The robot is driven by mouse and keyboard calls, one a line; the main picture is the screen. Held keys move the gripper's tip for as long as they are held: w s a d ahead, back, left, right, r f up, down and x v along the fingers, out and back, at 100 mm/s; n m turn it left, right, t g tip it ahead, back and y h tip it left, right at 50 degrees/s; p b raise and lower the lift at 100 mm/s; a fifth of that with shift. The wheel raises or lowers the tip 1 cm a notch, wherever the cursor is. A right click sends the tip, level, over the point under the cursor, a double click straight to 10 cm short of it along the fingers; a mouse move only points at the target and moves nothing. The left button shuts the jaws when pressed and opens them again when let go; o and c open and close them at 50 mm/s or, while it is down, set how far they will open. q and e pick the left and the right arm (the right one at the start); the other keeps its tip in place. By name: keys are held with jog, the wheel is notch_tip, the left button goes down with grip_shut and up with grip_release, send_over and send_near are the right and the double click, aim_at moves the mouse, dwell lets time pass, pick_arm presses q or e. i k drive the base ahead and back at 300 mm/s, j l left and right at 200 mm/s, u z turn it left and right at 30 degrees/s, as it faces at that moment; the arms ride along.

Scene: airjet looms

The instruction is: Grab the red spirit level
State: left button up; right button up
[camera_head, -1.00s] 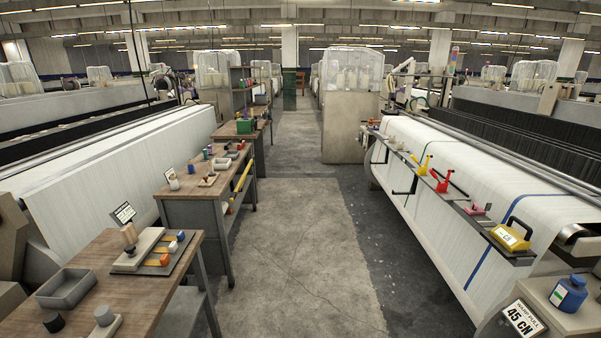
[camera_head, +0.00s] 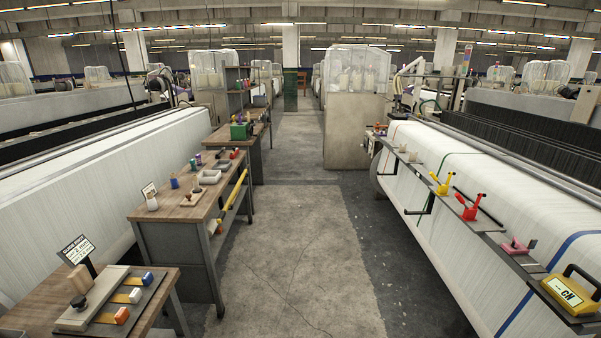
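I cannot make out a red spirit level for certain. A small red item (camera_head: 235,153) lies at the far end of the middle workbench on the left, too small to identify. A red tool (camera_head: 468,207) stands on the narrow shelf along the right loom; it has an upright handle and does not look like a level. A long yellow bar (camera_head: 234,190) is at the aisle side of the middle workbench. Neither of my grippers is in view.
The near-left bench (camera_head: 163,299) carries a board with small coloured blocks. The middle workbench (camera_head: 180,212) stands beyond it. The right shelf (camera_head: 495,233) holds a yellow tool (camera_head: 440,183), a pink item (camera_head: 516,246) and a yellow-black box (camera_head: 572,291). The aisle floor (camera_head: 290,250) is clear.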

aim_at(234, 153)
jog(key=i, duration=3.25)
jog(key=i+l+u, duration=0.15)
jog(key=i, duration=0.65)
jog(key=i+l+u, duration=0.1)
jog(key=i+u, duration=0.3)
jog(key=i+l+u, duration=0.2)
jog(key=i+u, duration=0.2)
jog(key=i+l+u, duration=0.65)
jog(key=u, duration=0.15)
jog(key=i+l+u, duration=0.15)
jog(key=l, duration=0.15)
jog(key=l+u, duration=0.15)
jog(key=l, duration=0.2)
jog(key=i, duration=0.05)
